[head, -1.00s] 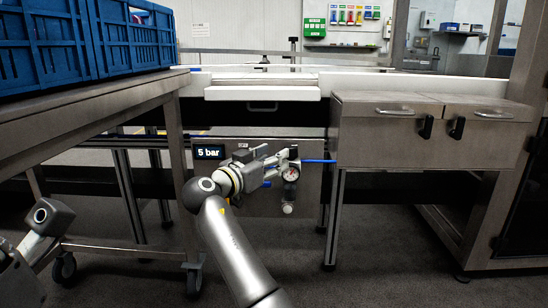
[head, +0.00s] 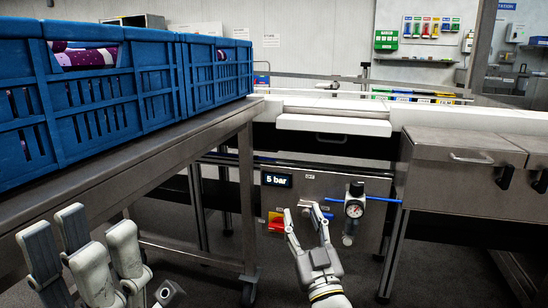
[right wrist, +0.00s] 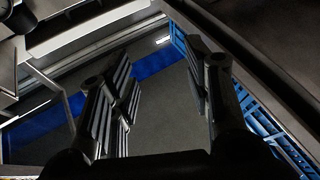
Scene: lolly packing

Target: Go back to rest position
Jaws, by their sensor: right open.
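My right gripper (head: 303,212) is in the lower middle of the head view, its fingers spread and empty. It is in front of the metal control panel (head: 335,190), between a red and yellow switch (head: 277,222) and a round pressure gauge (head: 354,210). In the right wrist view its fingers (right wrist: 160,90) stand apart with only floor and frame parts between them. My left gripper (head: 85,232) is at the lower left of the head view, fingers upright, apart and empty, near the front of the metal table.
A "5 bar" display (head: 276,180) is on the panel. A white ledge (head: 333,124) lies above. Steel boxes (head: 460,170) with handles stand at right.

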